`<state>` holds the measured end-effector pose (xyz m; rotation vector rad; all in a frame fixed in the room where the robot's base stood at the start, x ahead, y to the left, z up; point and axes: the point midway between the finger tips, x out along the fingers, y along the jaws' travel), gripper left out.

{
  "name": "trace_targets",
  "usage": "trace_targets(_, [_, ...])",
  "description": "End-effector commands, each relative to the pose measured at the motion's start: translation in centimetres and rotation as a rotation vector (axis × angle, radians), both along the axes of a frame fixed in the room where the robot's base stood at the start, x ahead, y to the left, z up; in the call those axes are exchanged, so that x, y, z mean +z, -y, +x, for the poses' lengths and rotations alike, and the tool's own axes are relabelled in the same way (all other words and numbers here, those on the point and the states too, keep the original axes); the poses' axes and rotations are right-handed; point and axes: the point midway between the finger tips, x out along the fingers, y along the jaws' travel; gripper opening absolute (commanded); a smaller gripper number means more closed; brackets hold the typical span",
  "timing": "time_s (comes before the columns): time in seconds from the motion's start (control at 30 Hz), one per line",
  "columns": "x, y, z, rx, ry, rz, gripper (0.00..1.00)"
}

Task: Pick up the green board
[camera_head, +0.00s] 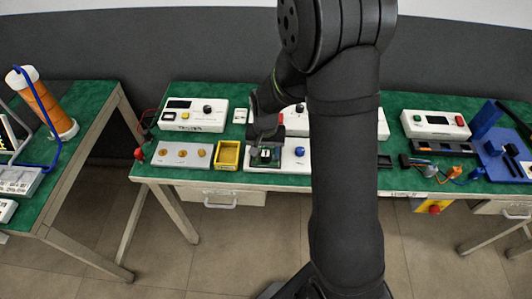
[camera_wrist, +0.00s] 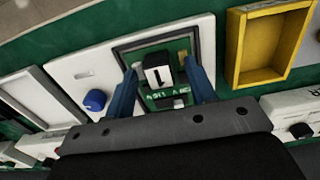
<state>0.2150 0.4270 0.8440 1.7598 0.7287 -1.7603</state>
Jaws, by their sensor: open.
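The green board (camera_wrist: 184,82) sits in the dark-framed recess of a white panel with a blue knob, seen in the wrist view. A block with a white face and a dark slot (camera_wrist: 158,72) stands up from the board. My gripper (camera_wrist: 160,82) is open, with one blue finger on each side of the board and block. I cannot tell whether the fingers touch it. In the head view the board (camera_head: 265,155) shows small, with my gripper (camera_head: 264,143) right above it. My arm hides part of the white panel to the right.
A yellow tray (camera_head: 228,155) stands just left of the white panel. A grey plate with several round yellow parts (camera_head: 183,155) lies further left. White boxes with knobs (camera_head: 194,114) stand behind. A blue fixture (camera_head: 500,150) is at the far right.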

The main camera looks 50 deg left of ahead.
Motion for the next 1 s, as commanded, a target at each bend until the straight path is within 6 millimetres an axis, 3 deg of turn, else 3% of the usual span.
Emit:
trace_targets(0.2, [-0.1, 0.0, 0.0, 0.000, 0.000, 0.000, 0.51])
trace_targets(0.47, [-0.1, 0.0, 0.0, 0.000, 0.000, 0.000, 0.02])
trace_targets(0.77, [0.1, 0.0, 0.0, 0.000, 0.001, 0.001, 0.01])
trace_targets(1.0, [1.9, -0.1, 0.0, 0.000, 0.002, 0.004, 0.01])
